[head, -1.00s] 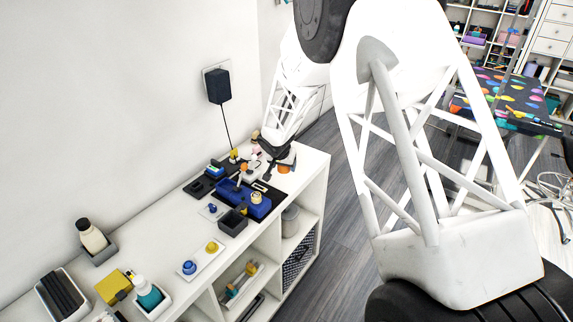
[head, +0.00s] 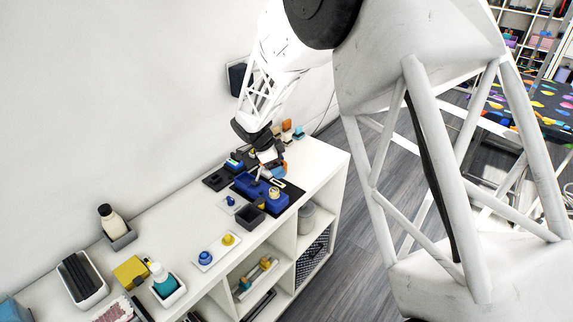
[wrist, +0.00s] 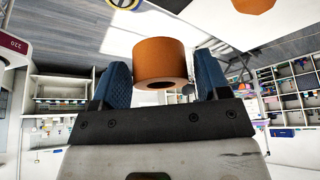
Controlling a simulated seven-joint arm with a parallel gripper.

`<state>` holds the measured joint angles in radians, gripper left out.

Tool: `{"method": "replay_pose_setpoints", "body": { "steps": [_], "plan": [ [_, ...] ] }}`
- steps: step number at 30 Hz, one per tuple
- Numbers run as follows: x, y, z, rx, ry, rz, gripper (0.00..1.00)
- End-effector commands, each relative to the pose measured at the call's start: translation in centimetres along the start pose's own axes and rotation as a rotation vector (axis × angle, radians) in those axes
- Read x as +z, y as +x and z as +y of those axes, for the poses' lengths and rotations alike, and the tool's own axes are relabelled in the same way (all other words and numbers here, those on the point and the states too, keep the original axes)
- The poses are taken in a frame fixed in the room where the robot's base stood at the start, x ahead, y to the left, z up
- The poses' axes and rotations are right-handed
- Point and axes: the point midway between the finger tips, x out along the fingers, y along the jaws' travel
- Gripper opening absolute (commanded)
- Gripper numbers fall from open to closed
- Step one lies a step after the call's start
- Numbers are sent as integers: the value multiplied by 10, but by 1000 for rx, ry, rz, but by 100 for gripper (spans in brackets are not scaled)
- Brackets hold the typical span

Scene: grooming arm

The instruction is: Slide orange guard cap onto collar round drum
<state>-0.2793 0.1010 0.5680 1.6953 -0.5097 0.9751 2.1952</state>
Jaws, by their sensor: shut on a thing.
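My gripper (wrist: 160,85) is shut on the orange guard cap (wrist: 160,60), a short hollow cylinder held between its two blue fingers in the wrist view. Its round opening shows dark at the lower edge. In the head view my gripper (head: 272,168) is over the far part of the white shelf top, close to the blue tray (head: 250,188). The cap is small and partly hidden there. A cream round piece (head: 274,194) stands at the tray's right end; I cannot tell if it is the drum or its collar.
A dark grey open box (head: 250,217) stands in front of the blue tray. Small blue and yellow knobs (head: 228,239) sit on a white plate nearer. Orange and grey pieces (head: 287,125) stand at the shelf's far end. A bottle (head: 112,222) stands at the left.

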Motion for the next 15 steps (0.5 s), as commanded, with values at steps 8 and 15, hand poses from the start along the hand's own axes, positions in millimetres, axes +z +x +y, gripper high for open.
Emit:
{"method": "replay_pose_setpoints", "body": {
  "steps": [8, 15],
  "plan": [
    [9, -24, 24, 95, 204, 0, 34],
    [10, -28, 28, 113, 243, 0, 34]
  ]
}}
